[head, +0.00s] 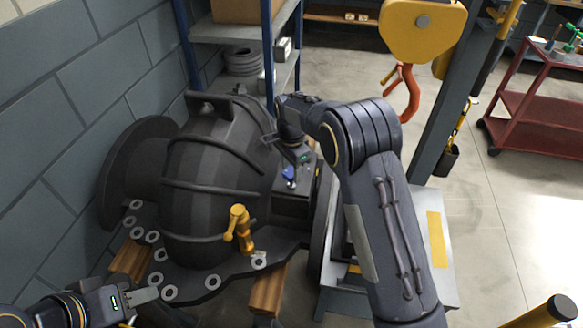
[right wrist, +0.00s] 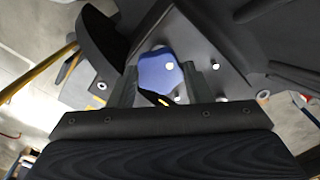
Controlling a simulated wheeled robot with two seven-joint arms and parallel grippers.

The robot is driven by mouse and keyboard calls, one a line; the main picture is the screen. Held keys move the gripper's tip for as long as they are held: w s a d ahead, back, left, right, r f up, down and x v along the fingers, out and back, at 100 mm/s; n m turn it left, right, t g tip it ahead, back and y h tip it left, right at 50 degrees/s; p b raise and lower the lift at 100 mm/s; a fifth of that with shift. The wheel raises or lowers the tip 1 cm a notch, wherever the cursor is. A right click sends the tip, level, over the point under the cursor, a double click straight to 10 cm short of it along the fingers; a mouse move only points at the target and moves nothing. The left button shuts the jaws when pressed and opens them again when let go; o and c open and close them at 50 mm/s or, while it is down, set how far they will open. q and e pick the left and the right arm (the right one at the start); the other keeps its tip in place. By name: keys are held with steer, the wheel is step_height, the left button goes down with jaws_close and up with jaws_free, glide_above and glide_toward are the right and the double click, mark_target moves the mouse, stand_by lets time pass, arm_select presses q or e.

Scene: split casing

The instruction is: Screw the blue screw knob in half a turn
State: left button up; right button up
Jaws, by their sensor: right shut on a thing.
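The blue screw knob (right wrist: 160,72) sits on a dark block (head: 294,206) at the right side of the black casing (head: 205,170). In the head view only a small part of the knob (head: 289,172) shows under my right gripper (head: 291,168). In the right wrist view the knob lies between the two fingers of my right gripper (right wrist: 158,80), which is shut on it. My left gripper (head: 146,295) is low at the left front, beside the casing's flange and away from the knob. Its finger gap is not clear.
A yellow tap-like handle (head: 239,228) stands on the casing's flange, with several grey washers or nuts (head: 170,292) along the rim. A shelf (head: 225,32) is behind. A yellow hoist block with a red hook (head: 405,92) hangs at the upper right. A red cart (head: 535,105) stands far right.

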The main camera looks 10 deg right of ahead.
mark_target(292, 172)
steer(key=o, duration=1)
steer(key=shift+r, duration=0.1)
step_height(292, 172, up, 8)
steer(key=shift+f+b, duration=0.25)
steer(key=shift+b, duration=0.1)
steer(key=shift+r, duration=0.1)
